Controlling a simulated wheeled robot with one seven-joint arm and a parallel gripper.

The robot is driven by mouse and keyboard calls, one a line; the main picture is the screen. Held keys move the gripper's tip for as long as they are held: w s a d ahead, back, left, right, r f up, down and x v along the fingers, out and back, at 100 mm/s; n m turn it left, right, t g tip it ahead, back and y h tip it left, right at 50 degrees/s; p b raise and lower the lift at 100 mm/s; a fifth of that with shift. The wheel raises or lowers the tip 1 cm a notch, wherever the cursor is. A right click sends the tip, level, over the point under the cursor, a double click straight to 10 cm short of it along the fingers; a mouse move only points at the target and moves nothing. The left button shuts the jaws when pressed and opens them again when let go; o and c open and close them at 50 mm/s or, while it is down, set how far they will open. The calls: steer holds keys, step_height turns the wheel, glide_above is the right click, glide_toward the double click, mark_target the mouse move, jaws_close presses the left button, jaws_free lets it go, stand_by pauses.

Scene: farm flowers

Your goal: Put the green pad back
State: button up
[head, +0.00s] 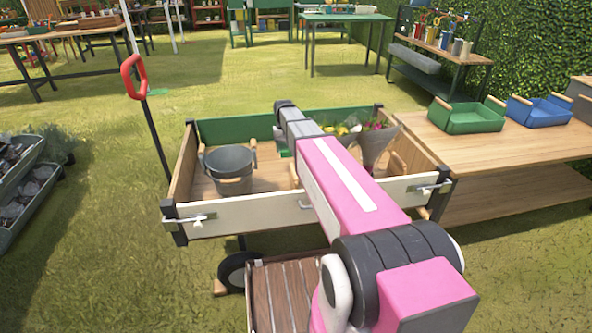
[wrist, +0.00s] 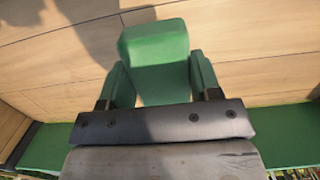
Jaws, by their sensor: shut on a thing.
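The green pad (wrist: 155,60) is a thick green block in the wrist view. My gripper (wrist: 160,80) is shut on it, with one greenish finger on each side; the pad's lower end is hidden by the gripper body. Behind the pad is the wooden floor (wrist: 265,45) of the cart. In the head view my arm reaches over the cart (head: 246,219), and my gripper (head: 282,150) is mostly hidden behind my arm near the green back wall. I cannot tell whether the pad touches the cart floor.
A grey bucket (head: 230,166) stands in the cart's left part. Wrapped flowers (head: 374,146) stand in its right part. A wooden table (head: 500,147) at the right holds a green tray (head: 468,120) and a blue tray (head: 540,112). A red-handled pole (head: 134,78) rises at the cart's left.

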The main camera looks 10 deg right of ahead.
mark_target(285, 145)
step_height(285, 145, down, 9)
steer(key=shift+s+f, duration=0.1)
stand_by(0.4)
steer(key=shift+f, duration=0.15)
steer(key=o, duration=0.8)
steer(key=r, duration=0.7)
steer(key=w+r, duration=0.1)
steer(key=r, duration=0.3)
steer(key=shift+w+r, duration=0.1)
steer(key=shift+r, duration=0.05)
steer(key=shift+o, duration=0.6)
steer(key=shift+r, duration=0.5)
